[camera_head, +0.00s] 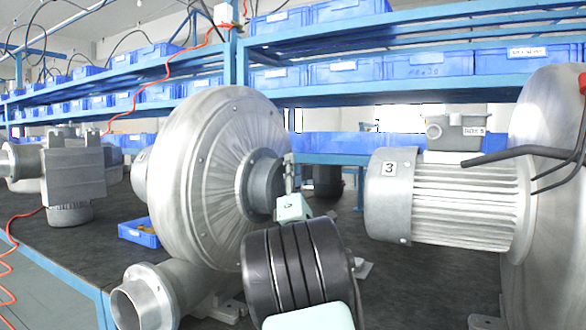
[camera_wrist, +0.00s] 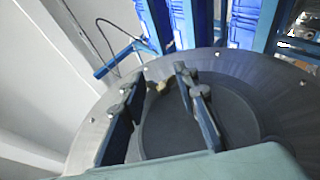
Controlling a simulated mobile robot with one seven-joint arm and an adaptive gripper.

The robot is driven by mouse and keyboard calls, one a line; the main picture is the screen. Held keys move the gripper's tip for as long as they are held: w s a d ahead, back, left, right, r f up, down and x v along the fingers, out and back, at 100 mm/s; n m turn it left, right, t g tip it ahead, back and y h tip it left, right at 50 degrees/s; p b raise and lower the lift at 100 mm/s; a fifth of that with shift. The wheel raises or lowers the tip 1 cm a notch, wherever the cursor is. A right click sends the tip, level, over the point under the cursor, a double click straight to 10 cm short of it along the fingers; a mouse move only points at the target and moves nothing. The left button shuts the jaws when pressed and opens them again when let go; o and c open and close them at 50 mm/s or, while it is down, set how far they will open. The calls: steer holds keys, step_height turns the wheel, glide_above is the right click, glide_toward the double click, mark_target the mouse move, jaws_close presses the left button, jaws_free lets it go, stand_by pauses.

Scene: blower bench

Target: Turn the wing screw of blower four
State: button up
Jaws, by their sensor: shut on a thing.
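A large grey blower (camera_head: 205,150) with a ribbed round housing stands left of centre in the head view. No number shows on it, so I cannot read whether it is blower four. My gripper (camera_wrist: 160,77) is in front of its round face in the wrist view, its two dark fingers either side of a small brass-coloured piece (camera_wrist: 159,87), which looks like the wing screw. The gripper is shut on it. The screw's wings and angle are too small to make out. In the head view my wrist hides most of the gripper and the screw.
A motor labelled 3 (camera_head: 470,205) with a black cable stands close on the right. Another blower's motor (camera_head: 72,175) is at the far left. A small blue bin (camera_head: 138,233) lies on the dark bench top (camera_head: 65,245). Blue shelving with bins (camera_head: 345,70) runs behind.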

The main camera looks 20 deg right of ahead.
steer(key=m+g+y+p, duration=0.2)
steer(key=g+p, duration=0.4)
steer(key=p, duration=0.7)
steer(key=r+m+g+y+p, duration=0.1)
steer(key=m+g+y+p, duration=0.2)
steer(key=p, duration=1.1)
steer(key=r+m+g+y+p, duration=0.1)
steer(key=m+g+y+p, duration=0.2)
steer(key=g+p, duration=0.6)
steer(key=shift+d+r+m+p, duration=0.25)
steer(key=shift+m+p, duration=0.75)
steer(key=shift+p, duration=1.5)
steer(key=shift+w+a+g, duration=0.1)
steer(key=shift+g, duration=0.2)
steer(key=o, duration=1.1)
steer(key=shift+o, duration=0.2)
